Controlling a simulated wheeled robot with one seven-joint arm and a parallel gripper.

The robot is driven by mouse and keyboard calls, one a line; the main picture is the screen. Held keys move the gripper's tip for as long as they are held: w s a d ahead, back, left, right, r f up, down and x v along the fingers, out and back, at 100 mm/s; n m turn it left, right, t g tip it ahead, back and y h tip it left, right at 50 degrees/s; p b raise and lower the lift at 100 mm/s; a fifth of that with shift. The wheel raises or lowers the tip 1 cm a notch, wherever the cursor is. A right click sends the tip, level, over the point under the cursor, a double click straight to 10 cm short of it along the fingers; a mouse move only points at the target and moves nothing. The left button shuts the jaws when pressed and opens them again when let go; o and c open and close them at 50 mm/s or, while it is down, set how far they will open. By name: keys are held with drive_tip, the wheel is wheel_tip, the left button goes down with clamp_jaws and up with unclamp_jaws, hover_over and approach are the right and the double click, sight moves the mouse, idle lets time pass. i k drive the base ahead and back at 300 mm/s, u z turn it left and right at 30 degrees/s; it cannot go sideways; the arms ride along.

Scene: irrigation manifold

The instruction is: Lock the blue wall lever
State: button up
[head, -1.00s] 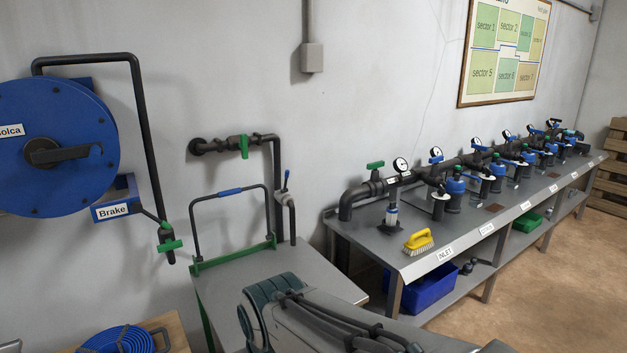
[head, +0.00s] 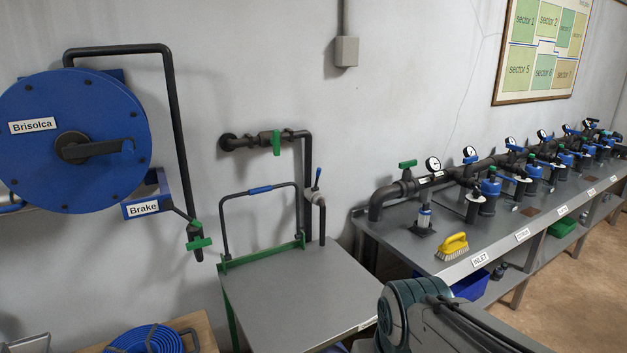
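A small lever with a blue grip (head: 318,175) stands upright on the grey elbow fitting of the wall pipe, behind the right rear corner of the metal bench. To its left, a dark lever runs from the blue bracket labelled Brake (head: 143,209) under the hose reel, down towards a green-handled valve (head: 199,242). I cannot tell a lock on either lever. My arm shows at the bottom right, well in front of both levers. My gripper is out of view.
The metal bench (head: 290,290) has a bare top, with a green-based, blue-gripped frame (head: 262,190) at its back. A blue hose reel (head: 75,165) hangs at left. A manifold table (head: 450,262) with a yellow brush (head: 452,246) stands at right.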

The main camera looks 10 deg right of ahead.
sight(319, 170)
drive_tip(key=i, duration=0.9)
